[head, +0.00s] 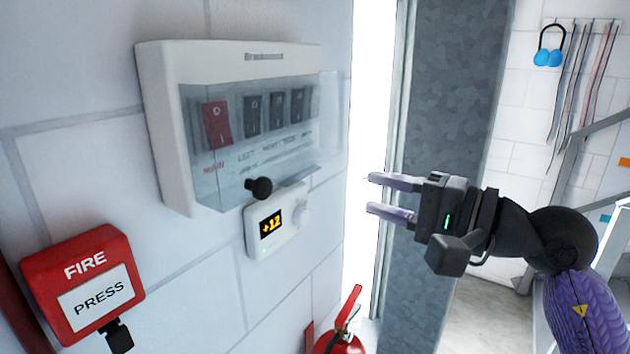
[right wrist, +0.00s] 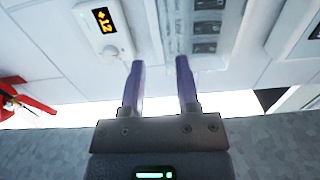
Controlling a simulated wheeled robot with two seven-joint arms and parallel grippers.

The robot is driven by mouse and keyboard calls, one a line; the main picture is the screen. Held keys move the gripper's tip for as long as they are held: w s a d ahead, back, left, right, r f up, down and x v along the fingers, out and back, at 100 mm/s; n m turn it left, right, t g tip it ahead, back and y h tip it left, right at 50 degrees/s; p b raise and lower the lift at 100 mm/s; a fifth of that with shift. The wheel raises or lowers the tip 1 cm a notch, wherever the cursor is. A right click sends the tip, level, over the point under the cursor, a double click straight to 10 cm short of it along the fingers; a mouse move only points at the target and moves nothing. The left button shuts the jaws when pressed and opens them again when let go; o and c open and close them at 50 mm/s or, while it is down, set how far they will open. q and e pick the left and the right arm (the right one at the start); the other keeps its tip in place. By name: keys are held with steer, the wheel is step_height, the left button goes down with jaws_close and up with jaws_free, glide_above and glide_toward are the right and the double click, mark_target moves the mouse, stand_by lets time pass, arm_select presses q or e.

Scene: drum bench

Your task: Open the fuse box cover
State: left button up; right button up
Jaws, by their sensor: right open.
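The white fuse box (head: 160,110) is mounted on the wall at upper left in the head view. Its clear cover (head: 215,170) hangs over one red and several dark switches and looks closed. A round black knob (head: 258,187) sits at the cover's lower edge. My right gripper (head: 372,192) is open and empty, to the right of the box and apart from it. In the right wrist view, the open fingers (right wrist: 160,68) point toward the wall, with part of the fuse box (right wrist: 205,30) beyond them. The knob is not clear there. My left gripper is not in view.
A thermostat (head: 284,228) is just below the knob and also shows in the right wrist view (right wrist: 103,28). A red fire button box (head: 85,280) is at lower left. A red extinguisher (head: 340,340) stands below. A grey column (head: 450,90) is behind my right gripper.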

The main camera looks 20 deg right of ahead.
mark_target(306, 176)
steer(key=p+x, duration=0.4)
steer(key=x, duration=0.4)
steer(key=shift+w+a+p, duration=0.25)
steer(key=shift+w+p, duration=0.05)
steer(key=shift+p, duration=0.1)
steer(key=shift+w+a+f, duration=0.15)
steer(key=shift+w+a, duration=0.15)
steer(key=shift+w, duration=0.1)
steer(key=shift+c, duration=0.3)
jaws_close()
